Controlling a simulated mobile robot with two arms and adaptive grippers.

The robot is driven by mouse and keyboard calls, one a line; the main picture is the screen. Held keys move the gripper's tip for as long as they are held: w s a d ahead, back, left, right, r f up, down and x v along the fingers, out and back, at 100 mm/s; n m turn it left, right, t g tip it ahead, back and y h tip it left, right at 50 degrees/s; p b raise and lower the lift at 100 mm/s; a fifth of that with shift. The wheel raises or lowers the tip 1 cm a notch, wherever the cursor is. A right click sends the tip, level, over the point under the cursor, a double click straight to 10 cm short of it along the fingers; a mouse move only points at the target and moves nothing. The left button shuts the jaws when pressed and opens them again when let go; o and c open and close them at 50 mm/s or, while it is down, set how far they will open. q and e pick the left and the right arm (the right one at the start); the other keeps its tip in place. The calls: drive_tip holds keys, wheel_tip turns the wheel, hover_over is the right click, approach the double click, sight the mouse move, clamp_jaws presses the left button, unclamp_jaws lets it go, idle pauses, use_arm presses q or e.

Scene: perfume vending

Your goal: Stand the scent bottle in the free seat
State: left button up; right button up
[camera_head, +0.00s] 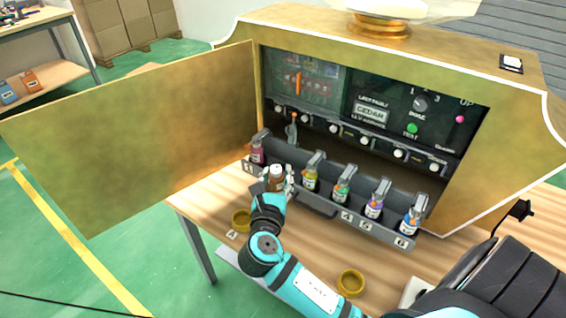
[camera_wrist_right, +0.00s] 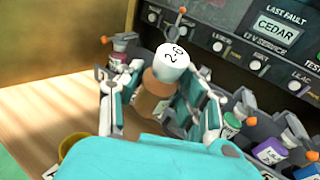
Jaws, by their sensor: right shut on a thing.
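My right gripper (camera_head: 278,184) is shut on a brown scent bottle (camera_head: 276,184) with a white cap, at the front of the bottle rack. In the right wrist view the bottle (camera_wrist_right: 158,92) is between the fingers of the gripper (camera_wrist_right: 160,108), slightly tilted, with dark marks on its cap. The rack (camera_head: 320,203) holds a magenta bottle (camera_head: 257,153) at its left end, then a gap, then a yellow bottle (camera_head: 311,180). The free seat is in that gap, mostly hidden behind the held bottle and gripper. I cannot tell whether the bottle touches the seat. My left gripper is out of view.
Green (camera_head: 342,191), purple (camera_head: 375,206) and blue (camera_head: 409,221) bottles fill the rack's right side. The open gold door (camera_head: 140,140) stands to the left. Two gold rings (camera_head: 240,220) (camera_head: 350,283) are on the wooden table. The control panel (camera_head: 380,115) reads CEDAR.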

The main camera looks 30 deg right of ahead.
drive_tip(key=x, duration=0.3)
drive_tip(key=f+x, duration=0.1)
drive_tip(key=x, duration=0.3)
drive_tip(key=f+x, duration=0.1)
drive_tip(key=x, duration=0.3)
drive_tip(key=shift+w+f, duration=0.1)
drive_tip(key=shift+f, duration=0.3)
drive_tip(key=shift+w+d+f+b, duration=0.1)
drive_tip(key=shift+f+b, duration=0.05)
drive_tip(key=shift+f, duration=0.4)
drive_tip(key=shift+w+d+f+b, duration=0.1)
drive_tip(key=shift+w+f+b, duration=0.05)
drive_tip(key=shift+f, duration=0.4)
drive_tip(key=w+d+r+g+y+p, duration=0.1)
drive_tip(key=p, duration=0.2)
drive_tip(key=shift+r+g, duration=0.2)
drive_tip(key=shift+g, duration=0.1)
drive_tip(key=shift+w+g+y+p, duration=0.15)
drive_tip(key=shift+g+y+p, duration=0.15)
drive_tip(key=shift+y+p, duration=0.25)
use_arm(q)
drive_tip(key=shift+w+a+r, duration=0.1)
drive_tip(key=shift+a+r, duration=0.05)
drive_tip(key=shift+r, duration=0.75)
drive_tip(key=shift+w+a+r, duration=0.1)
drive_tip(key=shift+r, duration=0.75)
use_arm(e)
drive_tip(key=shift+f, duration=1.2)
drive_tip(key=shift+f, duration=0.1)
